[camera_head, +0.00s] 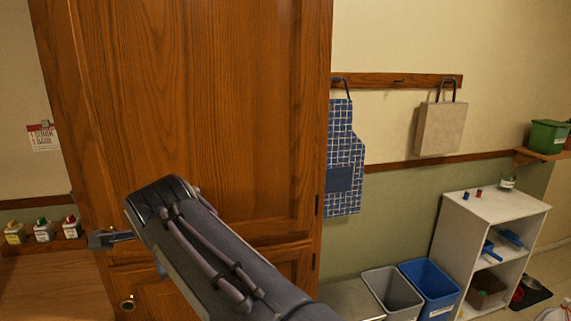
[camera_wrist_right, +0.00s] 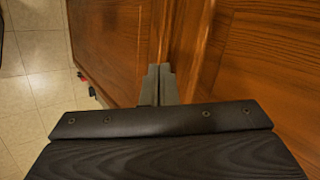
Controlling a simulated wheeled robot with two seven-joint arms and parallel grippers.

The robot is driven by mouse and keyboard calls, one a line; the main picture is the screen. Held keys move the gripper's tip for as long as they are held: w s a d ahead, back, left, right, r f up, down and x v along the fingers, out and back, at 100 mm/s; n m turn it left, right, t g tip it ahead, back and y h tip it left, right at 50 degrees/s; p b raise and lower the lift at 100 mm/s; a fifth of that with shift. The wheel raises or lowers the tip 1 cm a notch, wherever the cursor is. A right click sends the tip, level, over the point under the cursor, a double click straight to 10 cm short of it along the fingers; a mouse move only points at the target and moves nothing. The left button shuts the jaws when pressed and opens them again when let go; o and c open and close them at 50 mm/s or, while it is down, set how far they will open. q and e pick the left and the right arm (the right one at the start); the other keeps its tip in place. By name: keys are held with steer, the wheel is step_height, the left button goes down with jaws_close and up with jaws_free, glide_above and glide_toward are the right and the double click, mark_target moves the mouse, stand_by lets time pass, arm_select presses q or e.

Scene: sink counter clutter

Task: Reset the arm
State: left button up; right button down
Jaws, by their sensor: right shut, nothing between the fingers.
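My right arm reaches in from the bottom of the head view, across the front of a tall brown wooden cabinet (camera_head: 200,90). My right gripper (camera_head: 98,240) points left, by the cabinet's left edge. In the right wrist view my right gripper's fingers (camera_wrist_right: 159,72) are together with nothing between them. Wooden panels (camera_wrist_right: 255,60) fill much of that view and lie close beyond the fingertips; whether they touch cannot be told. My left gripper is not in view.
Several small bottles (camera_head: 44,230) stand on a ledge at the left. A blue checked apron (camera_head: 343,160) and a bag (camera_head: 440,127) hang on the wall. A grey bin (camera_head: 392,292), a blue bin (camera_head: 430,285) and a white shelf (camera_head: 493,207) stand right. Tiled floor (camera_wrist_right: 40,60) shows in the wrist view.

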steer(key=w+d+f+n+g, duration=0.1)
steer(key=w+d, duration=0.1)
steer(key=d, duration=0.9)
steer(key=w+d+f+g, duration=0.1)
steer(key=w+d, duration=0.1)
steer(key=d, duration=0.8)
steer(key=s+d+f+n+y, duration=0.15)
steer(key=s+d, duration=0.25)
steer(key=d, duration=0.4)
steer(key=s+d+f+n+h, duration=0.1)
steer(key=s+d+f+n, duration=0.2)
steer(key=d, duration=0.5)
steer(key=s+d+f+n, duration=0.2)
steer(key=s+f, duration=0.3)
steer(key=s, duration=0.4)
steer(key=s+d+f+n+h, duration=0.1)
steer(key=s+d+f+n, duration=0.1)
steer(key=s+d+f, duration=0.3)
steer(key=s, duration=0.4)
steer(key=shift+s+d+f+t, duration=0.2)
steer(key=shift+s+t, duration=0.1)
steer(key=shift+s, duration=0.1)
steer(key=shift+n, duration=0.25)
